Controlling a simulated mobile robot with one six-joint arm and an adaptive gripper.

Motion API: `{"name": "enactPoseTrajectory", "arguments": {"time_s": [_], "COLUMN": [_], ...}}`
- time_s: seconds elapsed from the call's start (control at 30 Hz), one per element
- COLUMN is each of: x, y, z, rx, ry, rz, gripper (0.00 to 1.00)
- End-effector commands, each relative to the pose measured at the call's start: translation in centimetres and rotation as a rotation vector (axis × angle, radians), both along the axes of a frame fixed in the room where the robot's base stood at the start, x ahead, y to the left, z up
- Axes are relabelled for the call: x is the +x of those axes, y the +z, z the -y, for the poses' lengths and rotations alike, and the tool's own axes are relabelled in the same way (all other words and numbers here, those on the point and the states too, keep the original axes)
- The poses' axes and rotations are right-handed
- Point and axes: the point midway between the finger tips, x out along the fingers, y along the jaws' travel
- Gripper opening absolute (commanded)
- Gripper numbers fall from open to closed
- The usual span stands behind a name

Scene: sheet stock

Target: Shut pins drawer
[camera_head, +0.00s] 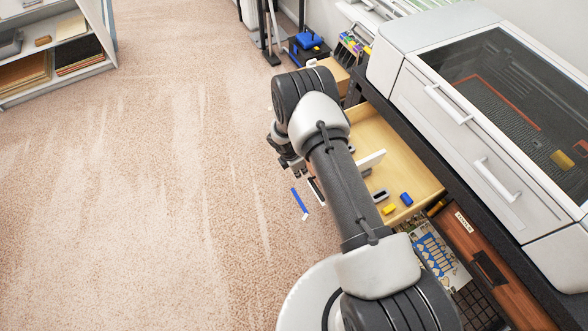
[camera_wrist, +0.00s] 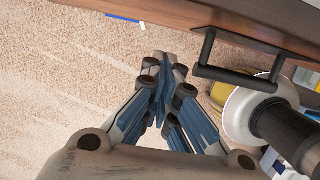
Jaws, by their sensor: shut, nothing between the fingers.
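A drawer with a pale wood inside (camera_head: 408,164) stands pulled out from under the white machine in the head view. Yellow, blue and grey small items lie in it. My arm covers its left part, so its front is mostly hidden there. In the wrist view a brown drawer front (camera_wrist: 150,12) crosses the top, with a dark bar handle (camera_wrist: 235,76). My gripper (camera_wrist: 165,72) is shut and empty, left of the handle and apart from it. In the head view the gripper (camera_head: 290,158) is partly hidden by my arm. No drawer label is readable as pins.
The white machine (camera_head: 420,95) stands at the right. Another brown drawer front (camera_head: 462,240) with a label and dark handle is at lower right. A blue and white strip (camera_head: 299,202) shows against the carpet. A shelf (camera_head: 85,70) stands at upper left. Carpet at left is clear.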

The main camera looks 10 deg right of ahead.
Motion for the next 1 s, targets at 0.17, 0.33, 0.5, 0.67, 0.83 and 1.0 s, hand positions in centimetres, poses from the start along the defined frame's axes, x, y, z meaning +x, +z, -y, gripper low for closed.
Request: {"name": "enactPoseTrajectory", "arguments": {"time_s": [0.17, 0.33, 0.5, 0.67, 0.83, 1.0], "x": [0.7, 0.9, 0.9, 0.9, 1.2, 2.0], "y": [0.2, 0.2, 0.2, 0.2, 0.2, 0.0], "z": [1.9, 2.3, 2.3, 2.4, 3.4, 6.0], "rx": [0.001, 0.001, 0.001, 0.001, 0.001, 0.0], "ry": [-0.001, 0.001, 0.0, 0.0, -0.003, -0.005], "rz": [0.003, 0.002, 0.002, 0.002, 0.003, 0.004], "gripper": [0.0, 0.0, 0.0, 0.0, 0.0, 0.0]}}
